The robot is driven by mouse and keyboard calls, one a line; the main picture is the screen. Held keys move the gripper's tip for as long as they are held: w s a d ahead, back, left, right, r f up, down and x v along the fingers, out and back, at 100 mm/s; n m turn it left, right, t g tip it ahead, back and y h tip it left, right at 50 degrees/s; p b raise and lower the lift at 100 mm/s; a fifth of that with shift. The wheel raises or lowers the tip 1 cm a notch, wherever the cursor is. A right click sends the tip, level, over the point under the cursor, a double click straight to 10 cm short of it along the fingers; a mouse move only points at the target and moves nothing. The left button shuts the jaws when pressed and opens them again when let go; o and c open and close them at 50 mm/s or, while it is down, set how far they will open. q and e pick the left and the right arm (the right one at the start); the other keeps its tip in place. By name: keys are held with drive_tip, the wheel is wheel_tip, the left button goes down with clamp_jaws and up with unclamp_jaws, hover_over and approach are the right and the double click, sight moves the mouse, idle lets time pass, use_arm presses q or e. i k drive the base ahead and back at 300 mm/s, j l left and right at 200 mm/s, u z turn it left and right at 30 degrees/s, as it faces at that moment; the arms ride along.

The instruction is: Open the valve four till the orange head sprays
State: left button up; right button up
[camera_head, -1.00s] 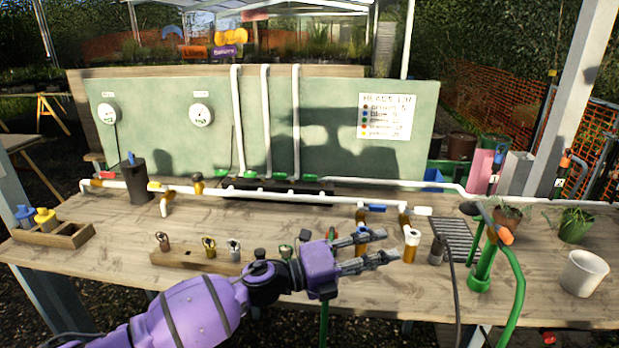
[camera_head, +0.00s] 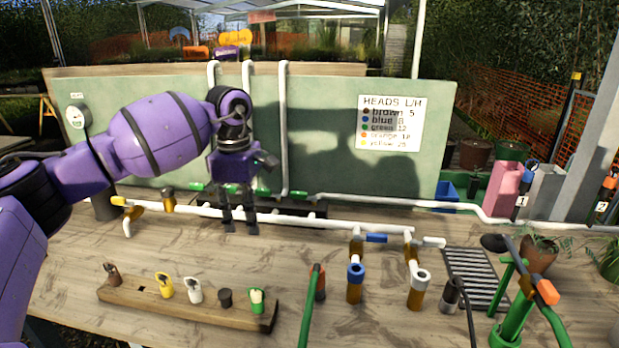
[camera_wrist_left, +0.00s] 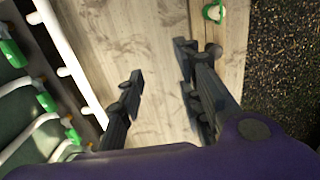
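My left gripper (camera_head: 240,226) points down over the bench near the white pipe (camera_head: 300,220). Its fingers are apart with nothing between them; the left wrist view (camera_wrist_left: 162,85) shows bare wood beyond them. Green valve handles (camera_head: 263,191) sit at the feet of the upright white pipes, and also show in the left wrist view (camera_wrist_left: 45,101). A blue valve handle (camera_head: 376,238) lies at the right. I cannot tell which valve is number four. An orange piece (camera_head: 546,290) sits on the green stand; I cannot tell whether it is the orange head. No spray shows. My right gripper is out of view.
A wooden rack (camera_head: 150,303) holds several coloured heads at the front. Two brown risers, one blue-topped (camera_head: 355,284) and one white-topped (camera_head: 416,290), stand right of centre. The board lists head colours.

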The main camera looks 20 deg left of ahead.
sight(295, 195)
drive_tip(key=i, duration=0.95)
